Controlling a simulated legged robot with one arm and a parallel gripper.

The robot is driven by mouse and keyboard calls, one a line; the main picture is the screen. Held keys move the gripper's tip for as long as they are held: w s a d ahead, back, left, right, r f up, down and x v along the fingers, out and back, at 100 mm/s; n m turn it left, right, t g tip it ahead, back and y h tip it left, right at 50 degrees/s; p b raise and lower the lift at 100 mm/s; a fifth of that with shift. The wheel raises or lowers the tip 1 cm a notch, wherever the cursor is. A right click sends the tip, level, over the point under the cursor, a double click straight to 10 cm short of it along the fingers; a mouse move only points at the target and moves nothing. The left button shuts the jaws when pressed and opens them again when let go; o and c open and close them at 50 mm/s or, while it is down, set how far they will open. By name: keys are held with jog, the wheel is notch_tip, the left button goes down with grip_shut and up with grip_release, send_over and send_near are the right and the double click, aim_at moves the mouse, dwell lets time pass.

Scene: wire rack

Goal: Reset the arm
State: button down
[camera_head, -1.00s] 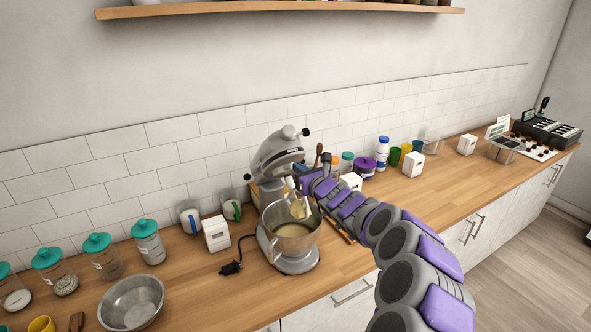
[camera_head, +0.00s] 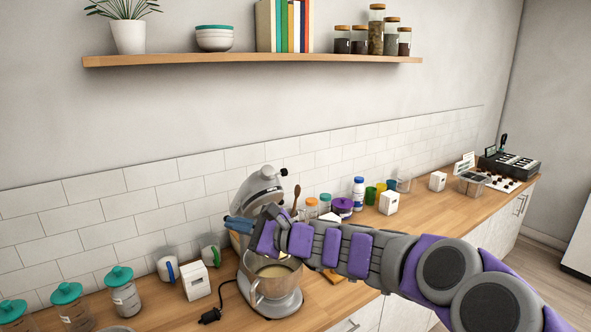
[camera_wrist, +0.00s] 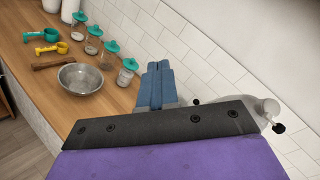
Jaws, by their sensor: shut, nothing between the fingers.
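My gripper (camera_head: 239,225) is at the end of my purple and grey arm, in front of the raised head of the stand mixer (camera_head: 262,187). In the wrist view its blue fingers (camera_wrist: 157,85) lie together, with nothing between them. Part of the mixer head also shows at the right of the wrist view (camera_wrist: 268,106). My arm hides part of the mixer.
Teal-lidded jars (camera_head: 122,292) stand at the left. A white box (camera_head: 195,281) and black plug (camera_head: 210,316) are near the mixer. A metal bowl (camera_wrist: 80,78) sits on the wooden counter (camera_wrist: 45,42). A shelf (camera_head: 250,58) hangs above.

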jog(key=s+d+f+n+g+h+b, duration=0.1)
jog(key=s+f+n+g+h, duration=0.25)
jog(key=s, duration=0.65)
jog(key=s+f+n+g+h+b, duration=0.1)
jog(key=s+f+n+g, duration=0.2)
jog(key=s+f+n, duration=0.55)
jog(key=s+d+f+n+g+h+b, duration=0.1)
jog(key=s+d+f+h, duration=0.4)
jog(key=s+d, duration=0.6)
jog(key=s+d+f+n+g+h+b, duration=0.1)
jog(key=s+d+f+h, duration=0.5)
jog(key=s+d, duration=0.6)
jog(key=d+f, duration=0.1)
jog(key=d, duration=0.1)
jog(key=shift+d+n+b, duration=0.35)
jog(key=shift+n+b, duration=0.05)
jog(key=shift+w, duration=0.1)
